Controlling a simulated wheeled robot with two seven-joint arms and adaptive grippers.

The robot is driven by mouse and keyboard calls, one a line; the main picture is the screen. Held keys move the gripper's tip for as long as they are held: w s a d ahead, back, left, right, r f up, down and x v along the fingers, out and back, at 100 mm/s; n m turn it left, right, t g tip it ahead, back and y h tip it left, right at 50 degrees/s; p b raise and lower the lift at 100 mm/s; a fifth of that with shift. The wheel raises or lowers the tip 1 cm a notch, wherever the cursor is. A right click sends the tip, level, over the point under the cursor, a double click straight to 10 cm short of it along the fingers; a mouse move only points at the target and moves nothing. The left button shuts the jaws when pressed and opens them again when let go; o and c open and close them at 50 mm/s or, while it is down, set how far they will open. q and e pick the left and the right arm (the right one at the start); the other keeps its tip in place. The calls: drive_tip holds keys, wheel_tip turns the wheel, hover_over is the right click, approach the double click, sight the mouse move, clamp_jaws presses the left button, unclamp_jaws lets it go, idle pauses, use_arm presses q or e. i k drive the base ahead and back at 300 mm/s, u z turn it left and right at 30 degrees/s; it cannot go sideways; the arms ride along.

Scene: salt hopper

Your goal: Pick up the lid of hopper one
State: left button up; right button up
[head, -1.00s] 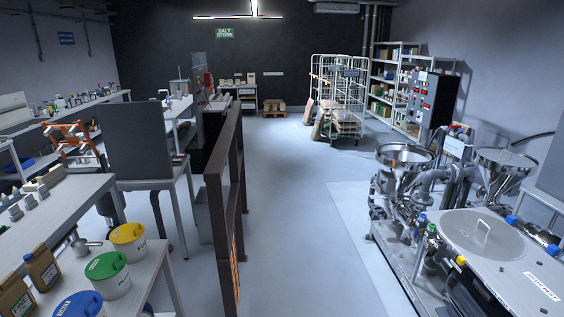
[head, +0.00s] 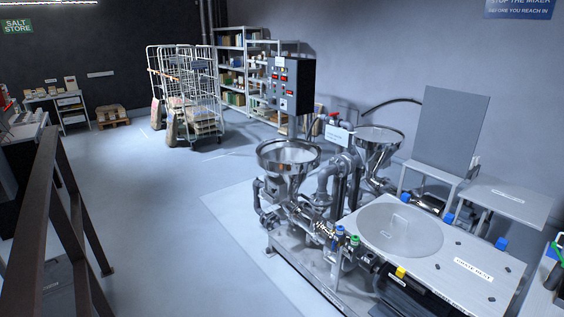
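Two steel funnel-shaped hoppers stand on the machine at the right of centre: a nearer hopper (head: 288,153) and a farther hopper (head: 379,137) behind it. Which of them is hopper one I cannot tell from here. A large round translucent grey lid (head: 392,238) with a raised handle (head: 400,222) lies flat on the pale top of the bench in front of them. Whether it belongs to hopper one is not readable. Neither of my grippers is in view.
A control box (head: 291,85) with red displays rises behind the hoppers. A wire cage trolley (head: 187,95) and shelves (head: 246,75) stand at the back. A dark railing (head: 52,220) is at the left. The floor (head: 150,215) between railing and machine is clear.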

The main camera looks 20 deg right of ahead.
sight(397, 230)
drive_tip(key=z, duration=0.9)
drive_tip(key=i, duration=1.35)
drive_tip(key=z, duration=0.9)
